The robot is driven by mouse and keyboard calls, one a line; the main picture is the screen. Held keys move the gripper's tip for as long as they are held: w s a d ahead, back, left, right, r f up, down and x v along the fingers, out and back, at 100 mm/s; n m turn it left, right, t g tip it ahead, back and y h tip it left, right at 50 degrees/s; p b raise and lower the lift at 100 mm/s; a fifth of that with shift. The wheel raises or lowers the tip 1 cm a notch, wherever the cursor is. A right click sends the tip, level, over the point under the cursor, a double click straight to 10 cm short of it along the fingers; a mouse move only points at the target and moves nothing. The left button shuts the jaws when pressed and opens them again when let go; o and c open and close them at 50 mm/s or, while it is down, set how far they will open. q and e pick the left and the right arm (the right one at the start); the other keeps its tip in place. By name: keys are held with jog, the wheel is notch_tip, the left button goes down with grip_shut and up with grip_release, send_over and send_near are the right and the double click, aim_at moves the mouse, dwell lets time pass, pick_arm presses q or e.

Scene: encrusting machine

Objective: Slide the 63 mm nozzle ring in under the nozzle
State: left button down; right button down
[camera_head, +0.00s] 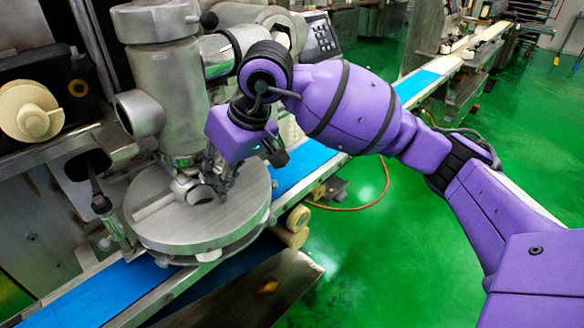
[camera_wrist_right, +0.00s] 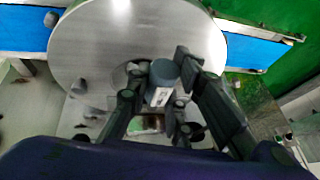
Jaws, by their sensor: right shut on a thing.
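My right gripper (camera_head: 224,184) reaches down over the round steel plate (camera_head: 235,218), beside the lower end of the upright steel column. In the right wrist view its fingers (camera_wrist_right: 168,100) are closed around a small dark grey cylindrical piece (camera_wrist_right: 163,72) with a pale label. I take this for the nozzle ring, but its shape is partly hidden by the fingers. In the head view the held piece cannot be made out. The nozzle area (camera_head: 191,189) shows as rounded steel under the column, just left of the fingertips. My left gripper is out of view.
A blue conveyor belt (camera_head: 300,162) passes beneath the plate. The steel column (camera_head: 172,85) stands close left of my gripper. A control keypad (camera_head: 320,36) is behind my wrist. Green floor (camera_head: 355,270) lies open at right, with an orange hose (camera_head: 372,206).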

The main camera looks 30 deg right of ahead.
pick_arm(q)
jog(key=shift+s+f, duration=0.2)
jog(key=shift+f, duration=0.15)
pick_arm(e)
jog(key=shift+w+a+r, duration=0.1)
jog(key=shift+w+a, duration=0.1)
jog(key=shift+w, duration=0.3)
jog(key=shift+w+a, duration=0.15)
jog(key=shift+w, duration=0.35)
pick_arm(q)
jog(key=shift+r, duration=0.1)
pick_arm(e)
jog(key=c, duration=1.5)
grip_release()
jog(key=shift+o, duration=1.1)
jog(key=shift+s, duration=0.1)
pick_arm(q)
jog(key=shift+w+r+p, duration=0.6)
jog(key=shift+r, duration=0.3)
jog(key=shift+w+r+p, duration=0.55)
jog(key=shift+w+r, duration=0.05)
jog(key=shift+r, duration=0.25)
pick_arm(e)
jog(key=v, duration=0.7)
jog(key=shift+r, duration=0.15)
jog(key=shift+s+d, duration=0.1)
jog(key=shift+d, duration=0.05)
